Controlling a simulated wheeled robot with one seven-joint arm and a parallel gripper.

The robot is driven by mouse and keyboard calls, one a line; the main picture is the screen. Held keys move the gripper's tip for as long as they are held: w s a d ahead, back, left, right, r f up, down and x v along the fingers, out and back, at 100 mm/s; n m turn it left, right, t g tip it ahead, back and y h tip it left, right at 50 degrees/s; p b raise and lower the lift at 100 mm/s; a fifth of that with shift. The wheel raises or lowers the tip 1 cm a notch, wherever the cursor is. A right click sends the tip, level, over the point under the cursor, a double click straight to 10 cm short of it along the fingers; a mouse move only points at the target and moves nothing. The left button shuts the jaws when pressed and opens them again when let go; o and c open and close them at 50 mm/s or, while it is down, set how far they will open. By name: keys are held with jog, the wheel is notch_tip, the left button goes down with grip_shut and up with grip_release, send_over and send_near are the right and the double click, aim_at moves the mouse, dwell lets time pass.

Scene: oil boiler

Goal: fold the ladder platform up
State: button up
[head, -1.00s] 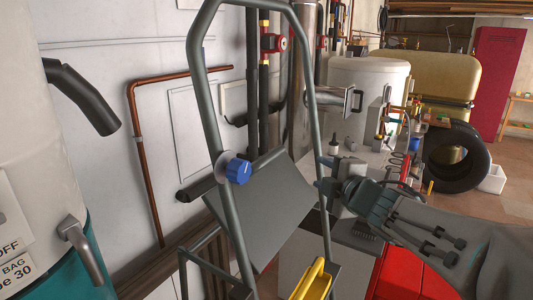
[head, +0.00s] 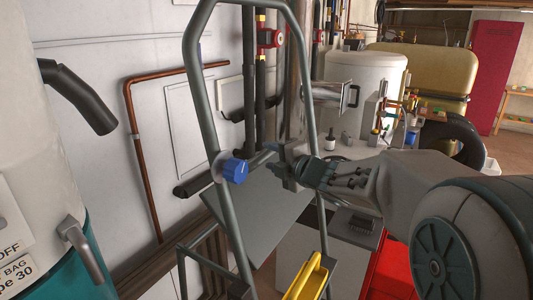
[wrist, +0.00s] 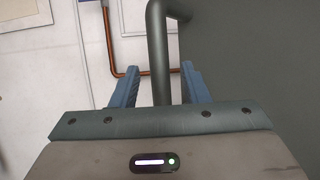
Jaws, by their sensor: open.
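In the wrist view, the blue fingers (wrist: 160,85) stand apart on either side of a grey tube (wrist: 159,50). I cannot tell whether they touch it. A dark grey flat surface (wrist: 255,60) fills the right side there, probably the platform.
A yellow step (head: 308,278) sits low on the ladder. A white and teal tank (head: 30,150) stands at left. Copper (head: 140,150) and dark pipes run along the white wall behind the ladder. A white cylinder (head: 365,85) and cluttered bench stand at right.

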jog(key=shift+x, duration=1.3)
jog(key=shift+c, duration=0.2)
grip_shut()
